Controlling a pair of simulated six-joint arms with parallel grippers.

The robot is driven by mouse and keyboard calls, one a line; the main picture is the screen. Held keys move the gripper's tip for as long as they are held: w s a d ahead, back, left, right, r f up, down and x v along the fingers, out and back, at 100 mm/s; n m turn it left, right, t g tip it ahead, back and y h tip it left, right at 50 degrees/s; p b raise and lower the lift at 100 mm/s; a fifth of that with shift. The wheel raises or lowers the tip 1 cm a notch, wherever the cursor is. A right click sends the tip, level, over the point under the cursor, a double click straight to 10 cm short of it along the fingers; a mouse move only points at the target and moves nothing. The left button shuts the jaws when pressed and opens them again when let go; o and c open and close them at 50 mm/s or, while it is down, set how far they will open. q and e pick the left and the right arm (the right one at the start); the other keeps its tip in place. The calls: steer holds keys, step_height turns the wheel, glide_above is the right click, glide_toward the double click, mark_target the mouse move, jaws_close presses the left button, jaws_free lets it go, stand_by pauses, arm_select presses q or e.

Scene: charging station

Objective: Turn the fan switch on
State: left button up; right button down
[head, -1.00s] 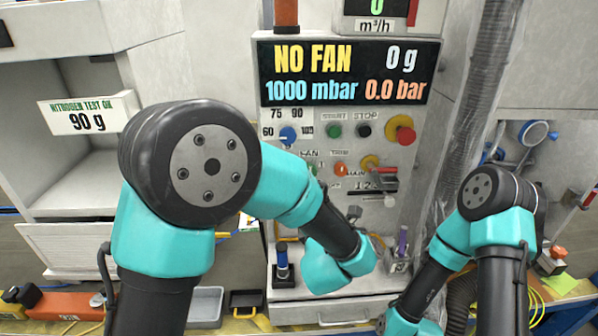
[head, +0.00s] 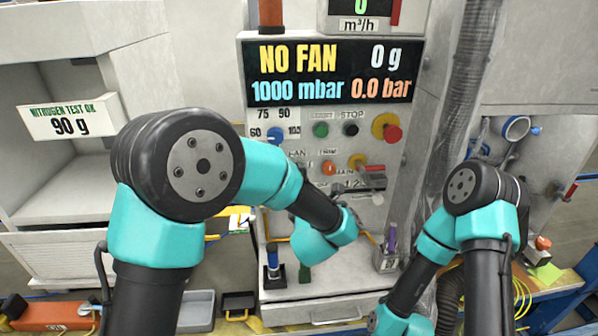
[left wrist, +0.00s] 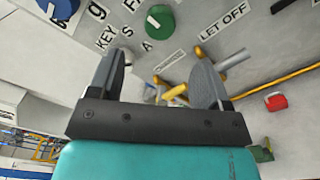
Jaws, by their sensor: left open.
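The panel's FAN label (head: 297,153) shows in the head view beside my left arm, which hides the switch under it. In the left wrist view a green round knob (left wrist: 160,22) sits on the panel by partly hidden lettering; it appears to be the fan switch. My left gripper (left wrist: 162,65) is open and empty, its fingers below the knob in the picture and apart from it. In the head view its fingers are mostly hidden behind my wrist. The display (head: 333,73) reads NO FAN. My right arm runs out at the bottom edge, its gripper out of view.
A grey hose (head: 455,110) hangs at right.

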arm_select(q)
steer(key=w, duration=0.7)
steer(key=w+a, duration=0.1)
steer(key=w, duration=0.2)
steer(key=shift+w, duration=0.4)
steer(key=shift+c, duration=0.4)
steer(key=c, duration=0.8)
